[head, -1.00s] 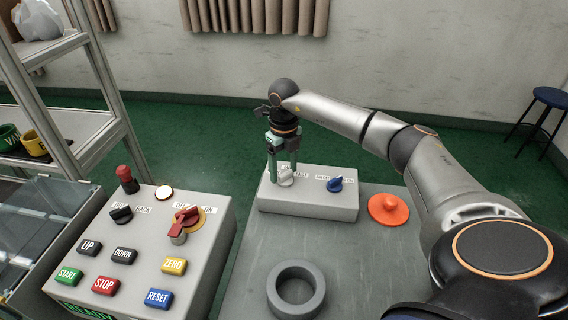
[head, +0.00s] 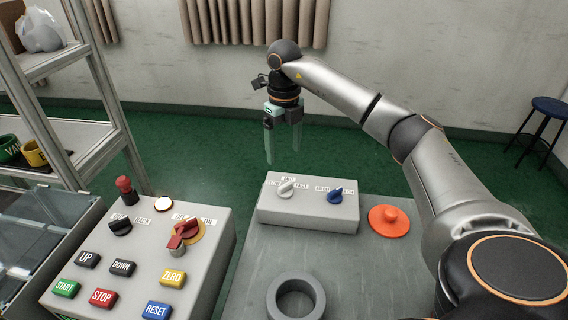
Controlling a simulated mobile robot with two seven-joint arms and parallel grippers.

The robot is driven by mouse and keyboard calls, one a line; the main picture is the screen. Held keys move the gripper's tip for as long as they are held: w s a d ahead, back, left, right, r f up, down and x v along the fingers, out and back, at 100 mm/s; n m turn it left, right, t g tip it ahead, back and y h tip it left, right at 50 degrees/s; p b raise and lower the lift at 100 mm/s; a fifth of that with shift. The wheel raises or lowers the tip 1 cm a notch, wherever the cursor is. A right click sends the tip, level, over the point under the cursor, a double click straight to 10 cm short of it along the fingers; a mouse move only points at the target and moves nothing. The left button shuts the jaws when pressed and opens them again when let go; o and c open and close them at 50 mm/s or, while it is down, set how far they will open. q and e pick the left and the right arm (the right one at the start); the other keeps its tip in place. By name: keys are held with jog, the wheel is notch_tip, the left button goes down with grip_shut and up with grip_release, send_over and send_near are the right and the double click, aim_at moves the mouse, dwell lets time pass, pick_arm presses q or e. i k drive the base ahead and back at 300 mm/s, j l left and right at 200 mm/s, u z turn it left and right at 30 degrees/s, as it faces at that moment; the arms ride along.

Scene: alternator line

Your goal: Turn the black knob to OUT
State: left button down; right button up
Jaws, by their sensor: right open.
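The black knob (head: 120,226) sits on the sloped grey control panel (head: 215,262) at the left, below a red-capped post. Its handle lies slanted. A label on its right seems to read BACK; the label on its left is partly hidden, and I cannot read OUT there. My right gripper (head: 281,157) is open and empty, in the air above and behind the grey box (head: 308,214), well to the right of the black knob. My left gripper is not in view.
The box carries a white knob (head: 286,187) and a blue knob (head: 335,195). An orange knobbed disc (head: 389,221) and a grey ring (head: 296,297) lie on the table. The panel has a red key switch (head: 184,234) and several coloured buttons. A shelf rack stands at left.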

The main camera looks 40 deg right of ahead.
aim_at(120, 226)
jog(key=k+j, duration=0.75)
jog(key=j, duration=0.2)
